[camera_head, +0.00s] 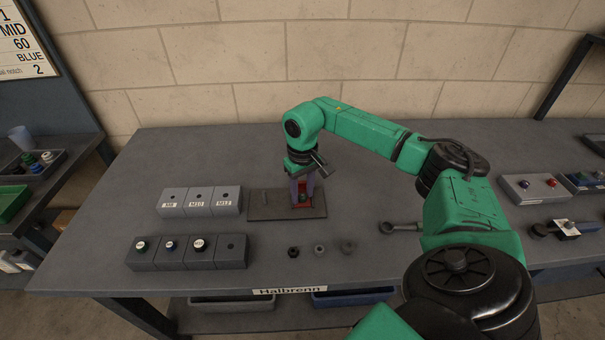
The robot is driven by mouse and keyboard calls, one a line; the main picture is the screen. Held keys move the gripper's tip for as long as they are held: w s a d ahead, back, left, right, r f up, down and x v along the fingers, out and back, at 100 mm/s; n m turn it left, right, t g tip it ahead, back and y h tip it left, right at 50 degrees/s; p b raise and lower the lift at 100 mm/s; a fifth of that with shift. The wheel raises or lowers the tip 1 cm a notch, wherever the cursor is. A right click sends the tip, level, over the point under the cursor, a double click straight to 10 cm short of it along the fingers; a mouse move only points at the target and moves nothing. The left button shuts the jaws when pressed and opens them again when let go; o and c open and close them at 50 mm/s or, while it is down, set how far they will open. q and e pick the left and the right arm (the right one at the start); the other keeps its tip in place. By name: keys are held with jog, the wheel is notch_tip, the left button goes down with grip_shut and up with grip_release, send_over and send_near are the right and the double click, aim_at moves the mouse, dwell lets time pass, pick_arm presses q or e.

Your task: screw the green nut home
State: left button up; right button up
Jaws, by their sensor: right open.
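My right gripper (303,201) points down over the right half of a dark baseplate (265,211) on the table. Its two purple-grey fingers are apart, one on each side of a small red part (302,205) on the plate. A small dark green spot, possibly the green nut, shows between the fingers, but it is too small and covered to tell how it sits. My left gripper is out of view.
Light grey labelled blocks (199,201) and dark blocks (187,253), some with green-, blue- and white-topped pieces, stand left of the plate. Three dark rings or nuts (320,250) lie in front. A wrench (401,227) lies to the right, close to my arm.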

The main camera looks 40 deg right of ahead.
grip_shut()
jog(key=m, duration=0.2)
jog(key=shift+r+m+p, duration=0.15)
jog(key=shift+m+p, duration=0.15)
jog(key=shift+m, duration=1.3)
jog(key=shift+m+p, duration=0.3)
jog(key=shift+m, duration=0.6)
jog(key=m, duration=0.3)
